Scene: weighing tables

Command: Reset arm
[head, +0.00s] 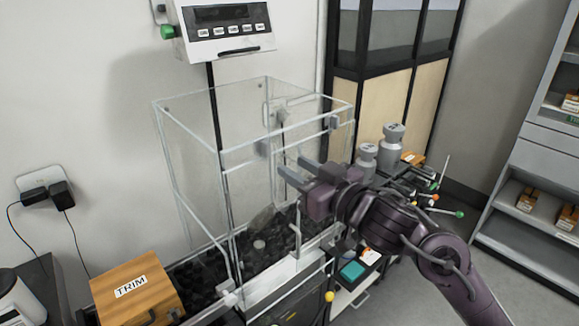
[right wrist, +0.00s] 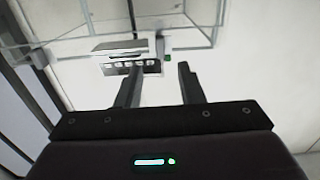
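My right gripper (head: 293,168) is raised in front of the clear weighing enclosure (head: 190,132), its arm coming in from the lower right. Its two fingers are apart with nothing between them. The right wrist view also shows the open, empty gripper (right wrist: 160,70), with the display unit (right wrist: 128,57) beyond the fingers. In the head view I cannot tell how near the fingers are to the clear walls. My left gripper is in neither view.
A wooden TRIM box (head: 136,290) stands at the lower left. Grey weights (head: 393,146) stand behind my right arm, near several small tools. A display unit (head: 225,32) is above the enclosure. Shelves (head: 535,190) are at the right, with open floor before them.

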